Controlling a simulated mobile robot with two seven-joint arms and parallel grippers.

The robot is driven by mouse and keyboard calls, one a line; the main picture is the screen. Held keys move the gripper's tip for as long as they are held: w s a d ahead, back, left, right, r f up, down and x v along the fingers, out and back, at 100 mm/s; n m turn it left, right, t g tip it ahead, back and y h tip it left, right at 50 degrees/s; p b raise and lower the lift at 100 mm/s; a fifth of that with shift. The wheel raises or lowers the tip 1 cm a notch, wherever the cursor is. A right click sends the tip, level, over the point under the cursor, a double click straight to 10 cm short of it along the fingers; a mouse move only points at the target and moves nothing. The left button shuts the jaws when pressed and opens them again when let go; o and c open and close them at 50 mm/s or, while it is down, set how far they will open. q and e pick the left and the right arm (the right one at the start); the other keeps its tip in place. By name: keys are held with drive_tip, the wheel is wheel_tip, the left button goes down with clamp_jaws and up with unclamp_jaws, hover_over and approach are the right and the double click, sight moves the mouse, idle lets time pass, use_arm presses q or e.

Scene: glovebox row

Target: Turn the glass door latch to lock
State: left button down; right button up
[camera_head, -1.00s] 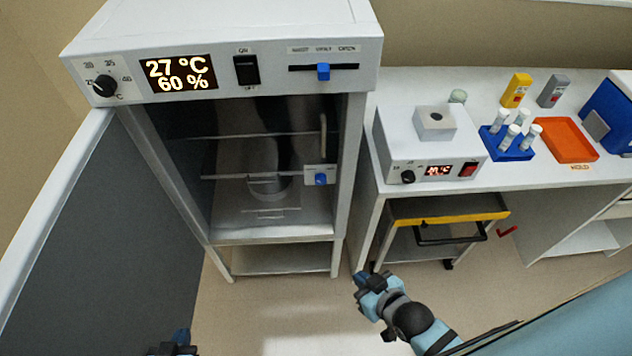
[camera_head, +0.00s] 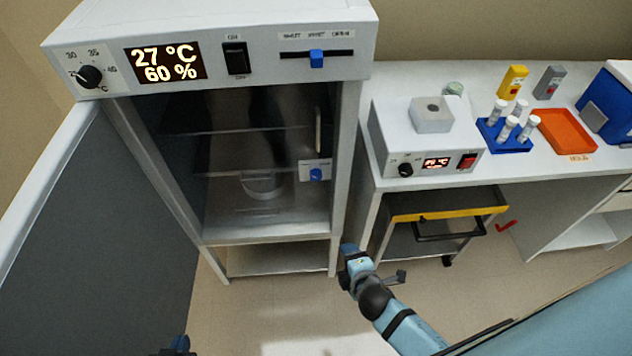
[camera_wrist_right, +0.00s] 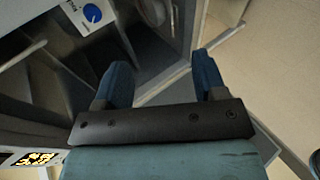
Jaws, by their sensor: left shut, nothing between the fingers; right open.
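The glass door (camera_head: 235,180) covers the front of the white cabinet and looks closed. The latch is a blue knob (camera_head: 316,174) on a white plate at the door's right edge, below a vertical handle. The knob and plate also show at the upper left of the right wrist view (camera_wrist_right: 92,13). My right gripper (camera_head: 348,252) is below and right of the latch, apart from it. In the right wrist view its blue fingers (camera_wrist_right: 162,76) are spread and empty. My left gripper (camera_head: 180,344) is shut at the bottom edge, mostly out of frame.
A grey outer door (camera_head: 95,240) stands open on the left. The control panel (camera_head: 215,55) tops the cabinet. To the right, a bench holds a heater box (camera_head: 425,140), a tube rack (camera_head: 505,133) and an orange tray (camera_head: 565,135). A yellow-edged cart (camera_head: 447,213) stands underneath.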

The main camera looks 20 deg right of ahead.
drive_tip(key=w+f+n+t+h+b, duration=0.25)
drive_tip(key=w+n, duration=0.55)
drive_tip(key=n, duration=0.5)
drive_tip(key=n+t+h+b, duration=0.2)
drive_tip(key=n+t, duration=0.2)
drive_tip(key=n, duration=0.8)
approach(316, 178)
drive_tip(key=b+x, duration=0.4)
drive_tip(key=x, duration=0.6)
drive_tip(key=shift+w+r, duration=0.1)
drive_tip(key=shift+w, duration=0.05)
drive_tip(key=shift+c, duration=0.8)
drive_tip(key=c, duration=0.7)
drive_tip(key=shift+c, duration=0.3)
